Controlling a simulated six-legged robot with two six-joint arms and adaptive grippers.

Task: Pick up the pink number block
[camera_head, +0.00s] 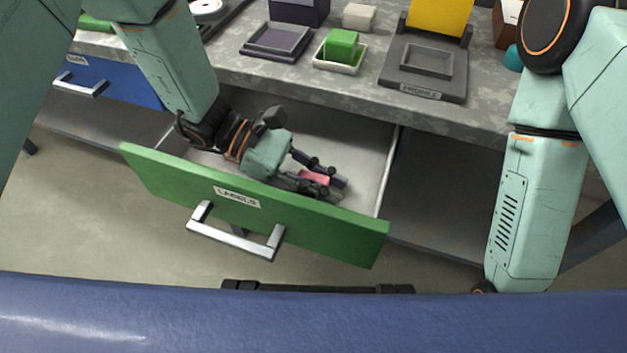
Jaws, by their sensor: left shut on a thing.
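The pink number block (315,178) is inside the open drawer (355,138) with the green front labelled "LABELS". My left gripper (326,180) reaches down into the drawer from the left and is shut on the pink block. The fingers cover part of the block, and any number on it cannot be read. I cannot tell whether the block still touches the drawer floor. My right arm comes in at the right edge, and its gripper is out of view.
The green drawer front (300,222) with its metal handle stands out from the grey counter (290,82). On the counter are a green block (341,43) on a white tray, a dark empty tray (276,41) and a grey "PROFILE" fixture (425,93). A blue drawer (120,82) is at left.

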